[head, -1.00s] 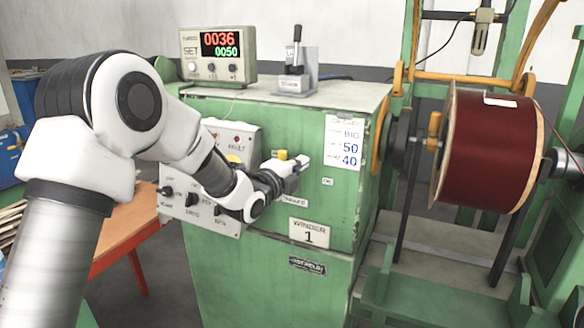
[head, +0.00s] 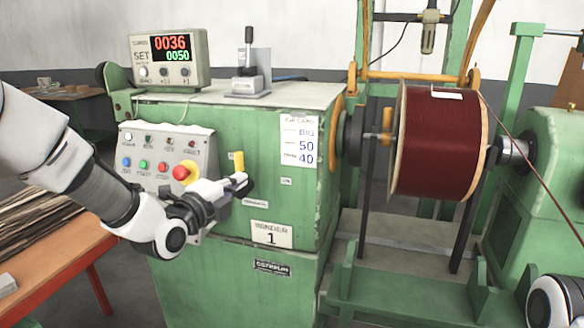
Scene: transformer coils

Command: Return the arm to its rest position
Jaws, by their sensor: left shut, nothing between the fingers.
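My left arm comes in from the left. Its left gripper (head: 236,182) is shut and empty in front of the green winder cabinet (head: 285,205). The gripper partly hides the lever's base. Of my right arm only a white and black link shows at the bottom right corner; its gripper is out of view.
The control panel (head: 140,143) with a red mushroom button (head: 184,173) is close behind my left gripper. The counter (head: 170,57) reads 0036 over 0050. A dark red wire coil (head: 440,143) is on the right. An orange-red table (head: 60,250) is at lower left.

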